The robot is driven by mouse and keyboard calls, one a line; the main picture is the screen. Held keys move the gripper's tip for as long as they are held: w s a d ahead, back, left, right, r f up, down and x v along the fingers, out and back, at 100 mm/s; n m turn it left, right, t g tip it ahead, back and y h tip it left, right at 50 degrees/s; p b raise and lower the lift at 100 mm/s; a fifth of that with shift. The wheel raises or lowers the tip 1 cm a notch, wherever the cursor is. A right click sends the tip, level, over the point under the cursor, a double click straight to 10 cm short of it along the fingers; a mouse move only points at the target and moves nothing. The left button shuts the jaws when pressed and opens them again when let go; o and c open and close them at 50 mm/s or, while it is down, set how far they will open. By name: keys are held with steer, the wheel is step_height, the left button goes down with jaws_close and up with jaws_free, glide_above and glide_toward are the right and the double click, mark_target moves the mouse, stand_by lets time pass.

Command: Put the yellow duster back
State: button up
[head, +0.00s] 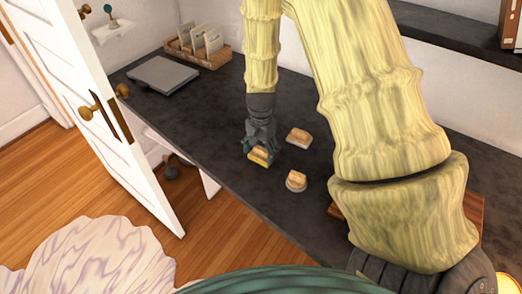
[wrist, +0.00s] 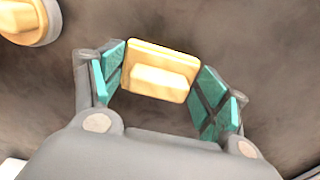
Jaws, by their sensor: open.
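The yellow duster (head: 259,159) lies on the dark counter under my gripper (head: 261,148). In the wrist view the duster (wrist: 161,70) is a yellow rectangular block with a raised bar handle. My gripper (wrist: 160,82) is open, with a green-padded finger on each side of the duster. The left finger is close to its edge; I cannot tell whether either finger touches it. Two similar dusters with wooden tops and pale bases lie nearby: a squarish one (head: 299,137) to the right and a round one (head: 296,180) nearer me.
A dark counter (head: 210,130) runs across the view. A grey flat slab (head: 164,74) and a wicker basket with cards (head: 199,48) stand at its far left. A white door (head: 125,120) stands open at left. A wooden board (head: 470,209) is partly hidden behind my arm.

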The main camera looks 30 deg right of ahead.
mark_target(261, 149)
step_height(261, 149, up, 12)
steer(key=b, duration=0.1)
steer(key=shift+b, duration=0.35)
steer(key=shift+r, duration=0.15)
stand_by(0.4)
